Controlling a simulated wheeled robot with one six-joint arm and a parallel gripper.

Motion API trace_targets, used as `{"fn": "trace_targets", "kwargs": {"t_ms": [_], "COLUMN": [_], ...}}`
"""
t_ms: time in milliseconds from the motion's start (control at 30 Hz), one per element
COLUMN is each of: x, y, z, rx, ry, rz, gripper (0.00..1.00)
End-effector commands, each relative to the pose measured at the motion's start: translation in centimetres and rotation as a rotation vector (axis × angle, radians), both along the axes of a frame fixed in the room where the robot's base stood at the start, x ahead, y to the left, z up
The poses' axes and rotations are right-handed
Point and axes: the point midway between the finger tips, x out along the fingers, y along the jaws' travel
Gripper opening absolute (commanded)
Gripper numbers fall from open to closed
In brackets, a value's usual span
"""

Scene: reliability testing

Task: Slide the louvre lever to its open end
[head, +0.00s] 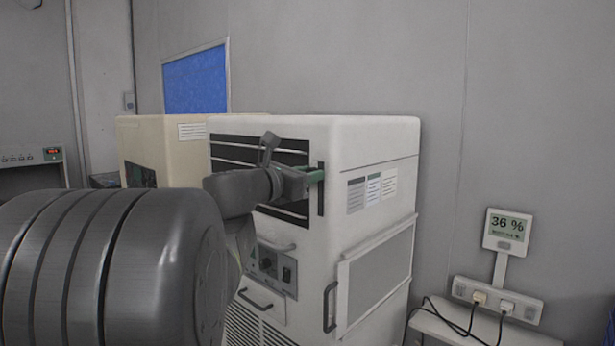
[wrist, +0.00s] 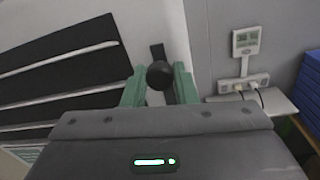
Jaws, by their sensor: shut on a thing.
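The white cabinet (head: 372,145) has a louvre with dark slats and pale bars on its front. A dark upright slot (head: 320,197) runs beside the louvre, near the cabinet's front corner. My gripper (head: 314,176) is at this slot with its green fingers toward the cabinet. In the wrist view, the lever's round black knob (wrist: 160,75) sits between the two green fingers, and my gripper (wrist: 160,86) is shut on it. Part of the slot (wrist: 158,52) shows above the knob. The lever's stem is hidden behind the knob, and my arm covers part of the louvre in the head view.
A cream cabinet (head: 150,143) stands behind and left of the white one. A control panel (head: 272,265) and a black handle (head: 330,307) are lower on the white cabinet. A display reading 36 % (head: 507,230) and a socket strip (head: 497,299) are on the right wall.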

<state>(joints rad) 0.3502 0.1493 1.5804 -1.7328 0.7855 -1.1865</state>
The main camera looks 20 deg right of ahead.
Motion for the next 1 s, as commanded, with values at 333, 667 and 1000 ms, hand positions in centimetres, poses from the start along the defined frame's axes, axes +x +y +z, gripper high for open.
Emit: {"fn": "trace_targets", "kwargs": {"t_ms": [333,667,1000], "x": [0.0,-0.6,-3.4], "y": [0.0,1.5,7.3], "z": [-0.1,-0.2,-0.2], "rx": [0.0,-0.001,0.0], "ry": [0.001,0.0,-0.001], "rz": [0.0,0.004,0.006], "gripper": [0.48,0.48,0.48]}}
